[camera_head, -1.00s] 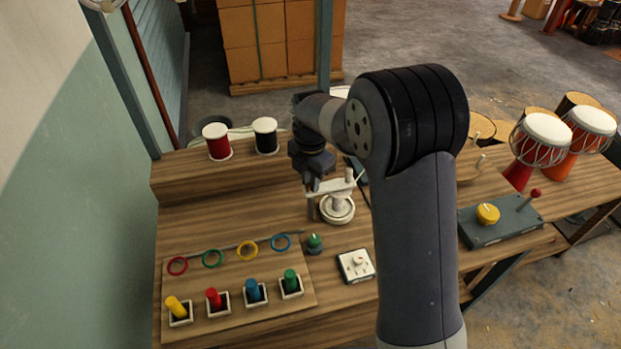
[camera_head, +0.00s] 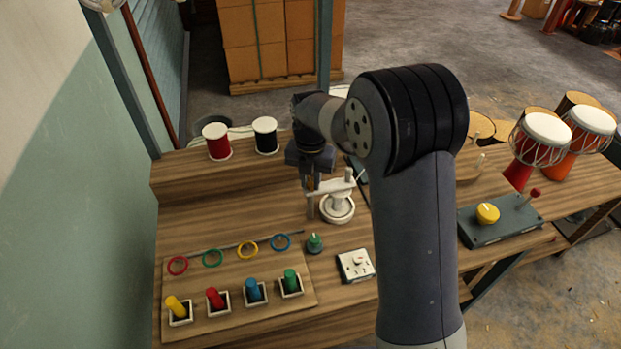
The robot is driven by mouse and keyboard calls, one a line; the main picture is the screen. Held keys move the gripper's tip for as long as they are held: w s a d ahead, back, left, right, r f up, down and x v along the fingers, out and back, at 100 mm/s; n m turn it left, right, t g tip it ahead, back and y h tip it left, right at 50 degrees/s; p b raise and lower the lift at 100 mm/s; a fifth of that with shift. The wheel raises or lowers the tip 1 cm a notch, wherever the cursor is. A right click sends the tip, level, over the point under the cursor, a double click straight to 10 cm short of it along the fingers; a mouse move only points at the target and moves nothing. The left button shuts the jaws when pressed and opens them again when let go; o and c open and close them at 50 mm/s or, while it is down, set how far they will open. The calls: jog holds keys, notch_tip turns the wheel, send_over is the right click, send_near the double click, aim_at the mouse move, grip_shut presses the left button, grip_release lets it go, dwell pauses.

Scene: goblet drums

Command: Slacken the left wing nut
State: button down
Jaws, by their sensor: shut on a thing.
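A white fixture (camera_head: 338,208) with a round base and a crossbar stands on the wooden bench, right of my gripper. My gripper (camera_head: 310,190) points down over the left end of the crossbar. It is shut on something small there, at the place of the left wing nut. The nut itself is hidden by the fingers, so its shape and angle cannot be made out. A white upright post (camera_head: 349,176) rises at the crossbar's right end.
A green knob (camera_head: 314,243) and a white dial plate (camera_head: 356,265) sit in front of the fixture. A pegboard with coloured rings and pegs (camera_head: 235,308) is at the front left. Red (camera_head: 217,142) and black (camera_head: 265,136) spools stand behind. Drums (camera_head: 540,140) are at the right.

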aim_at(311, 184)
jog(key=c, duration=1.3)
grip_release()
notch_tip(311, 184, up, 11)
jog(key=shift+f+b, duration=0.1)
jog(key=shift+b, duration=0.25)
jog(key=shift+f, duration=0.15)
notch_tip(311, 184, down, 10)
jog(key=shift+f+p, duration=0.15)
jog(key=shift+p, duration=0.25)
jog(key=shift+f, duration=0.15)
jog(key=shift+m, duration=0.3)
